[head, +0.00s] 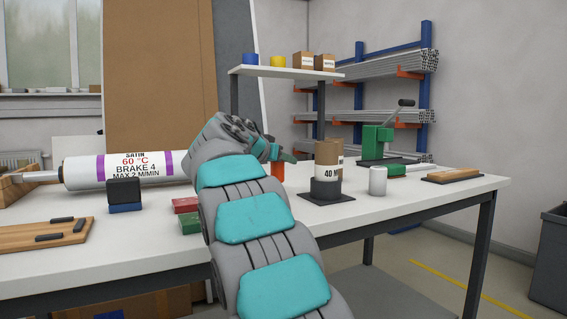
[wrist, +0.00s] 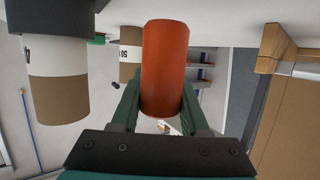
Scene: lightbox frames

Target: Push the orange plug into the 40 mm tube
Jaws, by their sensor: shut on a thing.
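The orange plug (wrist: 165,65) is clamped between the two green fingers of my gripper (wrist: 160,105) in the wrist view. In the head view my gripper (head: 285,156) holds the plug (head: 278,171) above the table, left of the tubes, apart from them. The 40 mm tube (head: 324,174) is brown card with a white label reading "40 M". It stands upright in a dark grey holder (head: 325,189) on a black plate. In the wrist view, which looks upside down, a tube in a dark holder (wrist: 58,85) is at the left. The tube's opening is not visible.
Another card tube (head: 328,149) stands close behind the labelled one. A grey cylinder (head: 377,181) stands to its right, with a green lever press (head: 376,141) behind. Red and green blocks (head: 187,205) lie left of my arm. A shelf (head: 285,72) overhangs the back.

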